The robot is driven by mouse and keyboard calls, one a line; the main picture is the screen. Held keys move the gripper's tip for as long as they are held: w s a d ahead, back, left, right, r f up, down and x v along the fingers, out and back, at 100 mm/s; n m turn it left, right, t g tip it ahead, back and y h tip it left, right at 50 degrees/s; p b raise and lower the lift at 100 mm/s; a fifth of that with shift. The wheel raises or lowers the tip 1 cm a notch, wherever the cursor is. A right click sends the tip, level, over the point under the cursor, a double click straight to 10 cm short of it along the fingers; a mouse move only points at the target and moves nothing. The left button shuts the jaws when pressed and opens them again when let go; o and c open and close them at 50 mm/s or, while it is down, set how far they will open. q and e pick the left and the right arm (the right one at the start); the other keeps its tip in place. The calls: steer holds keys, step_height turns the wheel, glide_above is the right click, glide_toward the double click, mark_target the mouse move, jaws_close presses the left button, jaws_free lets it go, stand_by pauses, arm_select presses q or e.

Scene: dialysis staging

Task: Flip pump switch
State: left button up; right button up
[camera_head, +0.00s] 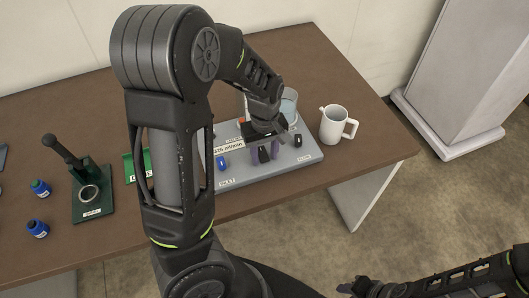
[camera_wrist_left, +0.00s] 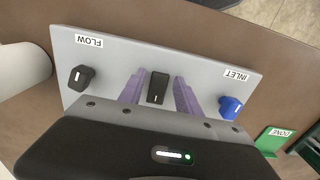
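The pump panel is a light grey plate (camera_head: 240,181) on the brown table; in the left wrist view the plate (camera_wrist_left: 205,80) fills the middle. A black rocker switch (camera_wrist_left: 157,88) stands at its centre. My left gripper (camera_head: 263,152) is over the plate, its purple fingers apart, one on each side of the switch with a visible gap on both sides in the left wrist view (camera_wrist_left: 158,94). A black knob (camera_wrist_left: 81,77) is by the FLOW label and a blue knob (camera_wrist_left: 230,107) by the INLET label. My right gripper (camera_head: 352,287) is low at the bottom edge, mostly unclear.
A white mug (camera_head: 334,124) stands right of the plate, and a clear container (camera_head: 289,105) behind it. A green DONE card (camera_head: 129,168), a dark green stand with a lever (camera_head: 92,205) and blue-capped bottles (camera_head: 38,228) are to the left. My left arm hides part of the table.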

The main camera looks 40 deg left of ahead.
arm_select(q)
jaws_close()
stand_by(0.3)
steer(key=shift+w+a+g+h+b, duration=0.15)
steer(key=shift+a+g+h+b, duration=0.2)
steer(key=shift+g+h+b, duration=0.3)
steer(key=shift+a+h, duration=0.15)
steer(key=shift+h, duration=0.3)
steer(key=shift+w+r+g+h+b, duration=0.2)
steer(key=shift+r+g+h+b, duration=0.1)
steer(key=shift+g+h, duration=0.4)
steer(key=shift+o, duration=1.1)
jaws_free()
